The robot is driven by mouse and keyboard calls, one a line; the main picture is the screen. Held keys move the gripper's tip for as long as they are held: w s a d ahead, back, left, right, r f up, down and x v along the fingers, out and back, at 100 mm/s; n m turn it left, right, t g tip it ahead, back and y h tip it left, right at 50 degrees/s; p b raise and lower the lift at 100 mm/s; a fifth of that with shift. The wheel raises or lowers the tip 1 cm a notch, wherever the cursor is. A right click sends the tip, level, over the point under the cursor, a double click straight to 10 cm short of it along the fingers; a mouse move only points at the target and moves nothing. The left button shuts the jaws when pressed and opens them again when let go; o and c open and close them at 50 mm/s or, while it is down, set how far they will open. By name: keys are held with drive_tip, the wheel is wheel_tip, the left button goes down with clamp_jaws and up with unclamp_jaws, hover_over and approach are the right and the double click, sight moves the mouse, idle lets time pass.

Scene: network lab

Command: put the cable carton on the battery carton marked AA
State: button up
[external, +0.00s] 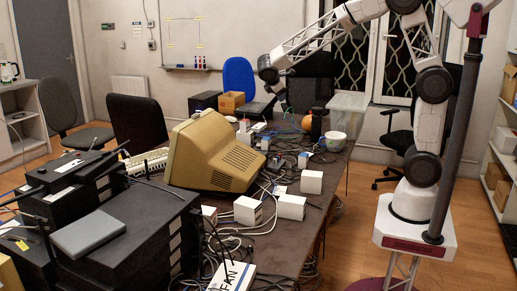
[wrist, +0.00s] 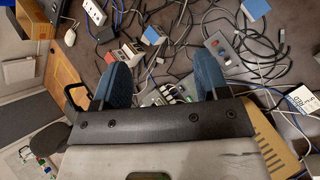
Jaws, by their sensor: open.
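My gripper (external: 284,104) hangs above the far part of the cluttered table, apart from the things on it. In the wrist view my gripper (wrist: 161,72) has two blue fingers spread wide with nothing held between them. My fingers and gripper body hide part of the table.
Loose cables, a white power strip (wrist: 95,12) and a grey box (wrist: 217,46) crowd the table. Little tabletop is bare.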

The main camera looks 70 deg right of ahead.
drive_tip(key=s+a+m+t+y, duration=0.1)
drive_tip(key=s+a+m+y, duration=0.1)
drive_tip(key=s, duration=1.1)
drive_tip(key=s+a+r+m+t+y, duration=0.1)
drive_tip(key=s+a+m+y, duration=0.2)
drive_tip(key=s, duration=1)
drive_tip(key=s+a+m+t+y, duration=0.1)
drive_tip(key=s+a+m, duration=0.4)
drive_tip(key=s, duration=0.8)
drive_tip(key=shift+s+a+r+y, duration=0.25)
drive_tip(key=shift+s+a+y, duration=0.1)
drive_tip(key=shift+a+y, duration=0.7)
